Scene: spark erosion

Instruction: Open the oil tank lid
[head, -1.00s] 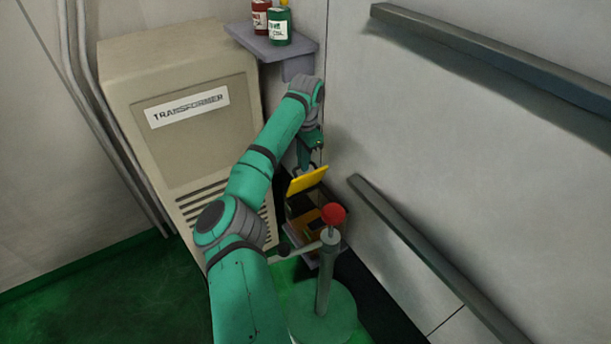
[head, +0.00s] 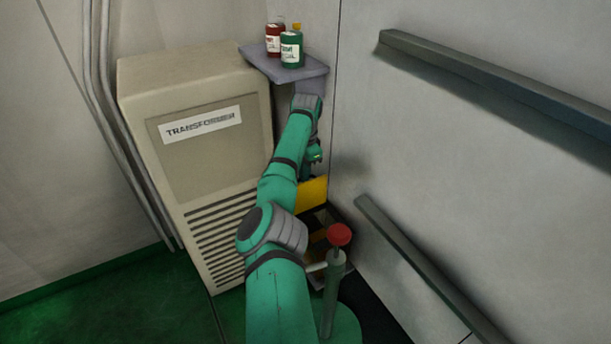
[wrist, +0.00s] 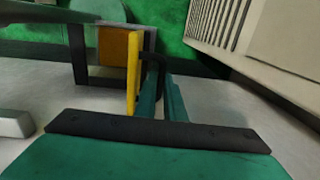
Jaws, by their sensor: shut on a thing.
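The yellow oil tank lid (head: 313,191) stands steeply raised at the back of the dark oil tank (head: 345,213), beside the transformer. The tank's top is open and shows an orange-brown inside. In the wrist view the lid (wrist: 133,72) is seen nearly edge-on, with a black handle (wrist: 154,60) on its right side. My gripper (wrist: 160,78) is shut on that handle. In the head view my arm hides most of the gripper and part of the lid and tank.
A post with a red knob (head: 339,235) stands in front of the tank. The beige transformer cabinet (head: 200,150) is on the left. A shelf (head: 310,70) with red and green cans is above. Wall rails (head: 420,256) run along the right. Green floor on the left is clear.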

